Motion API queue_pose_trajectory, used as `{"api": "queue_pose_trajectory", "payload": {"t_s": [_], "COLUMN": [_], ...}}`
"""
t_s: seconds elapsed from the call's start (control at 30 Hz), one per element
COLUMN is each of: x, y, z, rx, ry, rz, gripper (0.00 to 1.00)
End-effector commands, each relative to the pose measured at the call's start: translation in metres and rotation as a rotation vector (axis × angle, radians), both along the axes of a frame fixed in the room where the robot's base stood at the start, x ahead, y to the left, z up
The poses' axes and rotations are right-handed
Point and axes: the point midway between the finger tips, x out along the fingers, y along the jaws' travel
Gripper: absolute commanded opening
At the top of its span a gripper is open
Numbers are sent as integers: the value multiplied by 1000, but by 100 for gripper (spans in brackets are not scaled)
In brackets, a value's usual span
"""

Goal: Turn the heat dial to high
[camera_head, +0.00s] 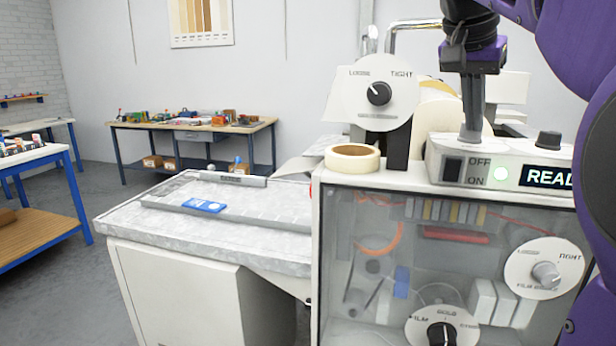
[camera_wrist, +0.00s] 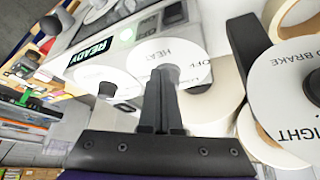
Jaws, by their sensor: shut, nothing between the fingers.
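The heat dial is a white disc (camera_wrist: 185,47) marked HEAT and OFF in the wrist view, beside the READY display. My gripper (camera_wrist: 163,75) is shut and empty, with its fingertips over the middle of that disc. The fingers hide the dial's knob and part of its markings, so I cannot tell its setting or whether I touch it. In the head view my gripper (camera_head: 470,138) points straight down at the top of the machine's control box, above the OFF/ON switch (camera_head: 453,169); the dial face cannot be made out there.
A LOOSE/TIGHT dial (camera_head: 392,98) and a tape roll (camera_head: 352,158) are to the left. The clear-fronted machine body (camera_head: 345,260) carries lower dials. Workbenches stand farther back.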

Motion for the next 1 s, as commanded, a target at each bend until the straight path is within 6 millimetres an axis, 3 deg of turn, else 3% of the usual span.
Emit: {"api": "queue_pose_trajectory", "payload": {"t_s": [1.0], "x": [6], "y": [-2], "z": [-2], "rx": [0], "ry": [-1], "rz": [0], "gripper": [0]}}
